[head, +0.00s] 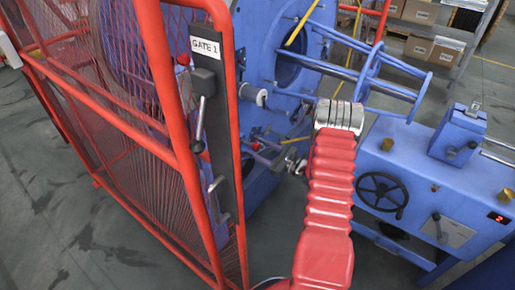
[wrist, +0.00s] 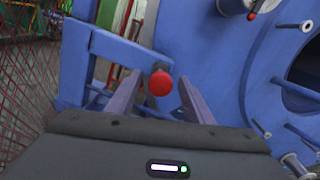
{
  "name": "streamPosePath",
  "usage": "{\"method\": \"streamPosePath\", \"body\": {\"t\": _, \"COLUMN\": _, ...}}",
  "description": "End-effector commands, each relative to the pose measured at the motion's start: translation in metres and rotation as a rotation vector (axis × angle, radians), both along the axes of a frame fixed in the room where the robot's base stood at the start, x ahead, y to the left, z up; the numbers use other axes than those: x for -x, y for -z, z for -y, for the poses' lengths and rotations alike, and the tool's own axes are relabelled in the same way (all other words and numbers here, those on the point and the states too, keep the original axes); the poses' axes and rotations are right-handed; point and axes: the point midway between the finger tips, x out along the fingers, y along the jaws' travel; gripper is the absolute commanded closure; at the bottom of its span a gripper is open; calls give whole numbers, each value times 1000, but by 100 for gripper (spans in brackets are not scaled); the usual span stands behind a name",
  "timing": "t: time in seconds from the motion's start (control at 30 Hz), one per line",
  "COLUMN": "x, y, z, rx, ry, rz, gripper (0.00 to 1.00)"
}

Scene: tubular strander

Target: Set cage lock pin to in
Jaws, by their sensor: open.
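A red ball knob (wrist: 160,83) on a short metal rod shows in the wrist view, in front of a blue bracket (wrist: 118,48); I take it to be the cage lock pin's handle. My gripper (wrist: 159,79) is open, its two fingers apart on either side of the knob in the picture. I cannot tell whether either finger touches it. In the head view a small red knob (head: 256,146) sits low beside the blue machine, left of my arm. My arm hides much of the gripper there.
A red mesh guard with the GATE 1 post (head: 223,140) stands close on the left. A blue control cabinet (head: 415,180) with a handwheel (head: 382,194) stands right of my arm. A blue disc (wrist: 235,75) fills the wrist view's right side. Grey floor (head: 60,215) is open outside the guard.

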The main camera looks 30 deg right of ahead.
Motion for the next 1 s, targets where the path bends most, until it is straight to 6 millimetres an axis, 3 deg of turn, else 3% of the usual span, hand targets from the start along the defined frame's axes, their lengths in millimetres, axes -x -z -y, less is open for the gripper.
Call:
{"method": "streamPosePath", "body": {"t": 0.4, "x": -7, "y": 0, "z": -2, "rx": 1, "ry": 1, "rz": 1, "gripper": 53}}
{"method": "streamPosePath", "body": {"t": 1.0, "x": -7, "y": 0, "z": -2, "rx": 0, "ry": 1, "rz": 1, "gripper": 95}}
